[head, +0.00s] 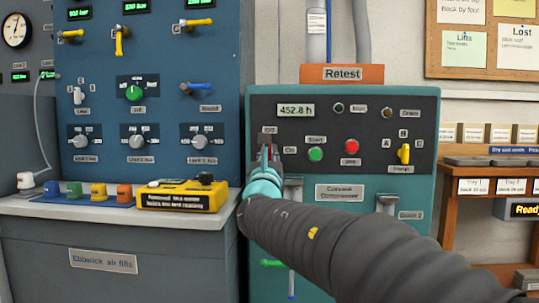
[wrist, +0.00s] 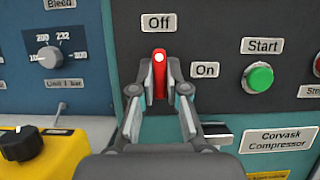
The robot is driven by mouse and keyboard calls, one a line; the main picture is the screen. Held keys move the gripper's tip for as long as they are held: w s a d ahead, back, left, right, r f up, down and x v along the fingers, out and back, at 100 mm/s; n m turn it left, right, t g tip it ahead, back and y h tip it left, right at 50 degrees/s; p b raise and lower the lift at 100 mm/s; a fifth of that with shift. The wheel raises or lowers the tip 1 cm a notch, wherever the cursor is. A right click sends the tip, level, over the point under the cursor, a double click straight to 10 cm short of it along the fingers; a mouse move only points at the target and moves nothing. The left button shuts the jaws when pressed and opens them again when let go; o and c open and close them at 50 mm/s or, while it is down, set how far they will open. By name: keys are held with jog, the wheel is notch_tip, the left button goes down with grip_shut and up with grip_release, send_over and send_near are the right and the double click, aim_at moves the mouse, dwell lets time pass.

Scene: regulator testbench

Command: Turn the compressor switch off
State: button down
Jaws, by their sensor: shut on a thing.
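The compressor switch is a red lever (wrist: 159,76) with a pale round spot at its top, on the dark panel of the teal compressor cabinet. It stands upright in the wrist view, pointing up at the "Off" label (wrist: 159,23). The "On" label (wrist: 205,70) is to its right. My gripper (wrist: 161,84) is shut on the lever, one finger on each side. In the head view my gripper (head: 267,157) covers most of the switch, with a little red showing between its fingers.
A green Start button (head: 315,154), a red button (head: 351,146) and a yellow selector (head: 404,154) lie to the right of the switch. A yellow device (head: 182,194) sits on the ledge at left. A handle (head: 388,202) sticks out below the panel.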

jog(key=c, duration=1.2)
grip_release()
jog(key=shift+s, duration=0.1)
jog(key=v, duration=1.1)
jog(key=shift+s+f, duration=0.25)
jog(key=shift+s, duration=0.1)
